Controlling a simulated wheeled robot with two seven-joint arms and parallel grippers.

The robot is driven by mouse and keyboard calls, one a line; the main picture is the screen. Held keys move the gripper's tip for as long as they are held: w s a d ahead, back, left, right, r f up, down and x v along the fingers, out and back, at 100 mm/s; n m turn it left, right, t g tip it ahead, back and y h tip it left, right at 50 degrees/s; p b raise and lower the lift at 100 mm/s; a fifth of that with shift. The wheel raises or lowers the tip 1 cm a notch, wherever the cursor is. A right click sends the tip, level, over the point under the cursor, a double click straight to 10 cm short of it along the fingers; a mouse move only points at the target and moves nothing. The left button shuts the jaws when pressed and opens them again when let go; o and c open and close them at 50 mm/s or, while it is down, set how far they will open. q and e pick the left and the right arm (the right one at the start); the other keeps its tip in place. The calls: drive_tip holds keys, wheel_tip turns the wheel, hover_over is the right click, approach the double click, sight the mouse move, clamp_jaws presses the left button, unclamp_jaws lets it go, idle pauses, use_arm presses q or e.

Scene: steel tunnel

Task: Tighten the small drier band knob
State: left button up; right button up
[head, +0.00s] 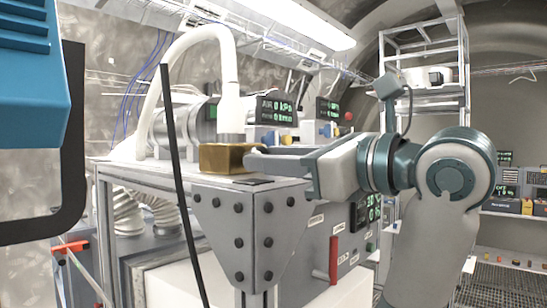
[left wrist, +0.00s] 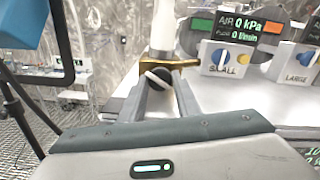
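A brass block (head: 225,158) sits at the foot of a white hose (head: 231,90) on the bench top. In the left wrist view, the brass fitting (left wrist: 172,64) has a dark round knob (left wrist: 158,79) with a pale rim on its near side. My left gripper (head: 252,160) reaches the block from the right in the head view. In the wrist view its two fingers (left wrist: 164,88) are apart, with the dark knob between their tips. I cannot tell whether both fingers press on it. My right gripper is not in view.
Panels marked SMALL (left wrist: 225,60) and LARGE (left wrist: 299,63) with coloured knobs stand behind, to the right of the brass fitting. A dark upright bar (head: 180,180) crosses the left of the head view. A red handle (head: 333,259) sticks out from the bench front.

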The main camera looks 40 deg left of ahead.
use_arm(q)
drive_tip(key=c, duration=0.4)
drive_tip(key=shift+w+f+m+b, duration=0.1)
drive_tip(key=shift+f+m+b, duration=0.05)
drive_tip(key=shift+m+b, duration=0.65)
drive_tip(key=m+b, duration=0.1)
drive_tip(key=m, duration=0.2)
drive_tip(key=shift+r+m+b, duration=0.25)
drive_tip(key=shift+m+b, duration=0.05)
drive_tip(key=shift+m, duration=0.2)
drive_tip(key=o, duration=1.1)
drive_tip(key=shift+d+f, duration=0.1)
